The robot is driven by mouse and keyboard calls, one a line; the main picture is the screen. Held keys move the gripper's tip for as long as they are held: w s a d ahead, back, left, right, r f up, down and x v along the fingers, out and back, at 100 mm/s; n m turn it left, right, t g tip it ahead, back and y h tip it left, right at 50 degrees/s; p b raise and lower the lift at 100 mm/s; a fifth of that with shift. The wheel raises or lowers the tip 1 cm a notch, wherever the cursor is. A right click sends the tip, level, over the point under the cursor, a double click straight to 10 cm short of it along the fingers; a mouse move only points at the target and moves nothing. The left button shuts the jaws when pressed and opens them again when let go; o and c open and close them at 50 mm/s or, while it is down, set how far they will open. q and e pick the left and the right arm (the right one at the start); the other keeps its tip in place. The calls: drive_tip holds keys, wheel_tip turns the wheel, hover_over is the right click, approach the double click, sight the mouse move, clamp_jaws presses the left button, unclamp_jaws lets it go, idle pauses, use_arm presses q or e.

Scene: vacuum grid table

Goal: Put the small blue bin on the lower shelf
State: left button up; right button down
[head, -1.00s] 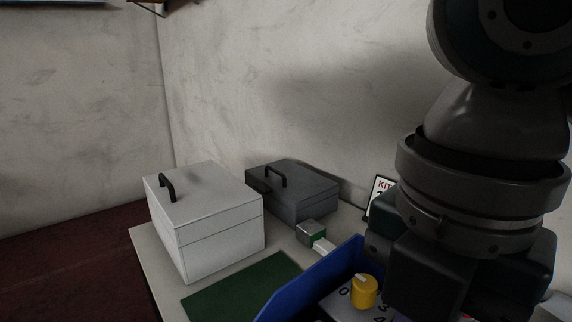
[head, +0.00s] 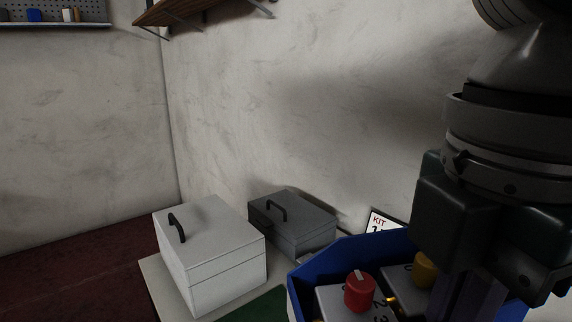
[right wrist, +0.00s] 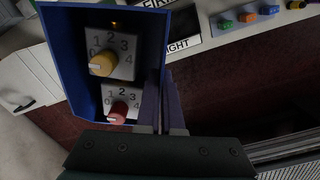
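The blue bin (head: 345,250) is at the bottom right of the head view, held up in front of the table. It also fills the upper left of the right wrist view (right wrist: 54,60). Inside are two grey dial boxes, one with a red knob (head: 360,291) and one with a yellow knob (head: 426,270). My right gripper (right wrist: 160,90) is shut on one side wall of the bin, a dark finger on each side. In the head view my right arm hides part of the bin. My left gripper is not in view. A wooden shelf (head: 190,9) shows at the top.
A white lidded box (head: 225,260) and a dark grey lidded box (head: 300,228) stand on the table, with a green mat (head: 255,306) in front. A KIT sign (head: 380,223) is behind the bin. A pegboard shelf (head: 55,25) hangs far left.

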drive_tip(key=s+d+r+m+p, duration=0.1)
drive_tip(key=d+r+m+p, duration=0.2)
drive_tip(key=r+m+p, duration=0.7)
drive_tip(key=s+d+r+m+p, duration=0.2)
drive_tip(key=r+m+p, duration=0.8)
drive_tip(key=r+p, duration=0.7)
wheel_tip(320, 180, up, 11)
drive_tip(key=shift+s+d+f+p, duration=0.15)
drive_tip(key=shift+d+p, duration=0.25)
drive_tip(key=shift+d, duration=0.2)
